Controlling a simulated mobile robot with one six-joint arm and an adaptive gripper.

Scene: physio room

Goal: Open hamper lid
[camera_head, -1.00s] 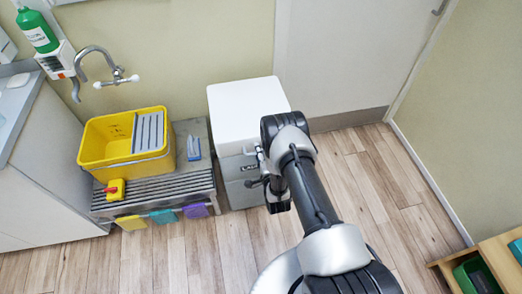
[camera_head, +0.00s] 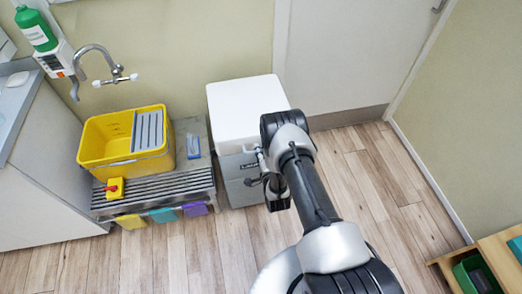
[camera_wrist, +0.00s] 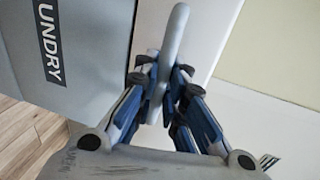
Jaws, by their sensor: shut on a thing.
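The hamper (camera_head: 236,192) is a grey box with a dark label on its front, standing against the wall. Its white lid (camera_head: 245,105) lies on top and looks about level; I cannot tell whether a small gap shows under it. My gripper (camera_head: 262,165) is at the hamper's front, partly hidden by my arm. In the wrist view, my gripper (camera_wrist: 163,80) is shut on the pale grey bar handle (camera_wrist: 174,38) of the lid, with blue-padded fingers on both sides. The grey front with its "UNDRY" lettering (camera_wrist: 49,42) shows at the left.
A slatted bench (camera_head: 150,200) with a yellow bucket (camera_head: 95,148) stands left of the hamper, below a wall tap (camera_head: 100,60). A door (camera_head: 345,50) is behind at the right. A wooden shelf unit (camera_head: 495,250) is at the lower right. Floor (camera_head: 390,190) right of the hamper is clear.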

